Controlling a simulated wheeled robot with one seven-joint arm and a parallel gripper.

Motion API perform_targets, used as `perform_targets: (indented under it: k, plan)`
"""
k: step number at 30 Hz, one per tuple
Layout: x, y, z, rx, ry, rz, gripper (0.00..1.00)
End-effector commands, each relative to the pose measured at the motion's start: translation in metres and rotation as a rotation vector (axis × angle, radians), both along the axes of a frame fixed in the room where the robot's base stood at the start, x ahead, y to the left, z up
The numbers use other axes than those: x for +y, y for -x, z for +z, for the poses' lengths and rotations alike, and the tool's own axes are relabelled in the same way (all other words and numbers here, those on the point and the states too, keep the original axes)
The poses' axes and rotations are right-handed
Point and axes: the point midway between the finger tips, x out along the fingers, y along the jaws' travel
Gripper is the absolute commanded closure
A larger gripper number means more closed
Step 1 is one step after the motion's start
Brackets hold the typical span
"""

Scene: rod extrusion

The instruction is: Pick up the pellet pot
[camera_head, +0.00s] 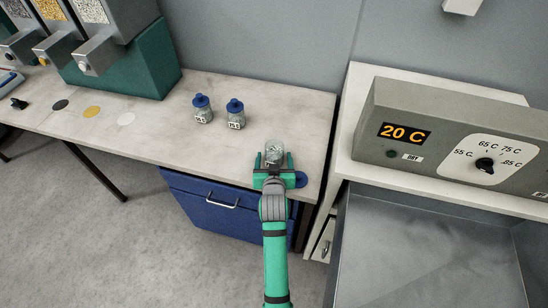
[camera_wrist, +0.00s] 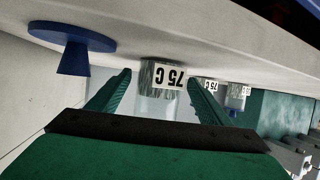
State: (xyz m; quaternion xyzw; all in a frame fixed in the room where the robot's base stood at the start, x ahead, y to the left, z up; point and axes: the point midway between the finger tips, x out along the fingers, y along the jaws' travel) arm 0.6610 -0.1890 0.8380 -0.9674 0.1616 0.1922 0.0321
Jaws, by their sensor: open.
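A clear open pot with greyish contents (camera_head: 274,147) stands near the right front of the bench. In the wrist view, which is upside down, this pot (camera_wrist: 156,103) carries a white "75 C" label. My gripper (camera_head: 273,160) is open, with one finger on each side of the pot. In the wrist view my gripper (camera_wrist: 159,78) shows the pot between its fingertips; whether either finger touches it I cannot tell. A blue lid (camera_head: 301,179) lies on the bench just right of my gripper; the wrist view also shows this lid (camera_wrist: 72,38), with its knob.
Two blue-lidded labelled jars (camera_head: 203,112) (camera_head: 235,116) stand farther back to the left. Coloured discs (camera_head: 92,112) and dispensers (camera_head: 95,55) are at far left. A control box (camera_head: 455,135) reading 20 C stands right, behind a metal basin (camera_head: 430,250). The bench middle is clear.

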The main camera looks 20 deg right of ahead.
Motion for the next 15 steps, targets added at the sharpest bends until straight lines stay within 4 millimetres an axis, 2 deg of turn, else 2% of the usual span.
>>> perform_targets:
  k: [4,12,13,15]
  plan:
    - [-0.005,-0.0133,-0.0061,0.001,-0.001,0.0,0.28]
    - [-0.0061,-0.0159,-0.0073,0.0,0.0,-0.001,0.28]
    - [-0.0061,-0.0158,-0.0074,0.0,0.0,-0.001,0.3]
    - [-0.0061,-0.0158,-0.0073,0.0,0.0,-0.001,0.47]
